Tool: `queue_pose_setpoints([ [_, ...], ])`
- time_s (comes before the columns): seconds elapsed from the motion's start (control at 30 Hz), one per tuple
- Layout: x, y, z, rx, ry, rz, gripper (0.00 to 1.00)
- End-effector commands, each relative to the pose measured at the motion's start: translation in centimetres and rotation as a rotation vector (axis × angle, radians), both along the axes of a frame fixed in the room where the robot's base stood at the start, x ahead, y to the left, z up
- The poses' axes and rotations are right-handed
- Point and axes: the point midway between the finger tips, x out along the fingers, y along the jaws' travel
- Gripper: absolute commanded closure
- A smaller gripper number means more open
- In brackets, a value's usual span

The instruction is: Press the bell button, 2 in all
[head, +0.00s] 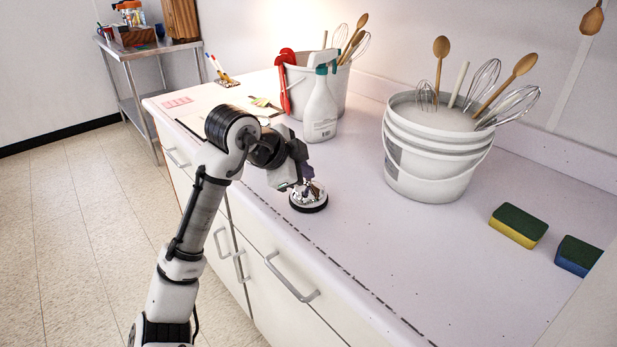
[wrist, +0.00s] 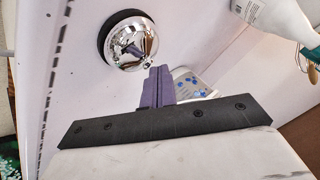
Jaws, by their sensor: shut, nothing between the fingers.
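The bell (head: 309,197) is a shiny chrome dome on a black base, standing on the counter near its front edge. It also shows at the top of the wrist view (wrist: 131,42), with a small button (wrist: 146,46) on its dome. My gripper (head: 308,184) is over the bell in the head view and hides part of the dome. In the wrist view its purple fingers (wrist: 158,82) are together and empty, with their tips close to the dome's edge. I cannot tell whether they touch the bell.
A spray bottle (head: 320,112) stands behind the bell. A bucket of whisks and spoons (head: 430,165) is at the right, and another bucket (head: 300,88) with utensils is behind the bottle. Two sponges, one yellow and green (head: 518,226) and one blue and green (head: 577,256), lie at far right. Counter between is clear.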

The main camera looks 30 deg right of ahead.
Motion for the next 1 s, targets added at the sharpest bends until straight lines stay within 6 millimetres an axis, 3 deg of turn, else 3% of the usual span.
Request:
queue_pose_setpoints([
  [1.0, 0.0, 0.0, 2.8, 0.0, 0.0, 0.0, 1.0],
])
